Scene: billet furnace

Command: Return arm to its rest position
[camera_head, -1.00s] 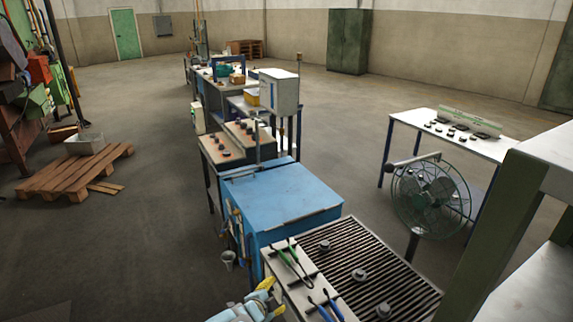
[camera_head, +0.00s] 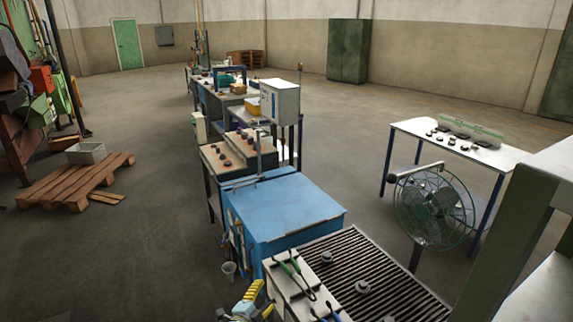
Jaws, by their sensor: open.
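My gripper (camera_head: 252,300) shows at the bottom edge of the picture, left of the grated bench, with yellow fingertips on a pale blue and grey body. It is open and I see nothing between its fingers. Most of my arm is below the frame. The blue furnace box (camera_head: 284,212) stands just beyond the gripper, its lid flat and closed from this side. The grated bench (camera_head: 375,270) carries several dark round pieces (camera_head: 327,257).
A fan (camera_head: 435,210) stands right of the grate, before a white table (camera_head: 465,150). A green frame (camera_head: 500,240) fills the lower right. A pallet (camera_head: 75,183) with a grey bin (camera_head: 86,153) is at left. A small bucket (camera_head: 229,270) is on the floor.

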